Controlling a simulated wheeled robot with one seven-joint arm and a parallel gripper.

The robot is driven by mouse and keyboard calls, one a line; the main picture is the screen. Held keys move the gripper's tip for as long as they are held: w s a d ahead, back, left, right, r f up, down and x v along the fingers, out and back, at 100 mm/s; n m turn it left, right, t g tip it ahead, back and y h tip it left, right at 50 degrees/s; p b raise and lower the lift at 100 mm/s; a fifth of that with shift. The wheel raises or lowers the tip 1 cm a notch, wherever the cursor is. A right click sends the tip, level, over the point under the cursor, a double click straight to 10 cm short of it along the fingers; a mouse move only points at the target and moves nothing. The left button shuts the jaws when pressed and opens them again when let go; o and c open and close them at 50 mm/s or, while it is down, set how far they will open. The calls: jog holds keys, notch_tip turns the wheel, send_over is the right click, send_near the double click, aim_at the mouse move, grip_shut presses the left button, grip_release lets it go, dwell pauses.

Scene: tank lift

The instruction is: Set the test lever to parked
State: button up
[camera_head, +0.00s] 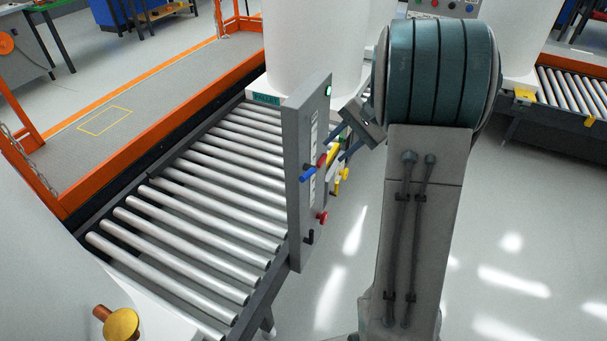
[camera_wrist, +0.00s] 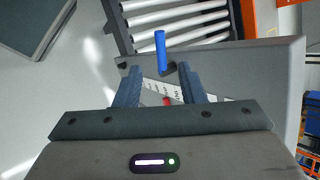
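A grey control panel (camera_head: 303,140) stands upright beside the roller conveyor, with several coloured levers on it: a blue lever (camera_head: 307,176), red, yellow and black ones. Their labels are too small to read, so I cannot tell which is the test lever. My gripper (camera_head: 345,140) is close to the panel's right side in the head view. In the wrist view my gripper (camera_wrist: 160,76) is open, with its two fingers apart. The blue lever (camera_wrist: 160,48) stands between and just beyond the fingertips. Part of a red lever (camera_wrist: 167,100) shows between the fingers.
The roller conveyor (camera_head: 180,215) lies left of the panel, with a white tank (camera_head: 310,45) behind. An orange-edged platform (camera_head: 110,115) is further left. A second roller conveyor (camera_head: 570,90) is at the right. The floor at lower right is clear.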

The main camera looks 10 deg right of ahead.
aim_at(306, 176)
jog(key=p+x, duration=0.1)
jog(key=x, duration=1.2)
jog(key=shift+a+f, duration=0.2)
jog(key=shift+f, duration=0.1)
grip_shut()
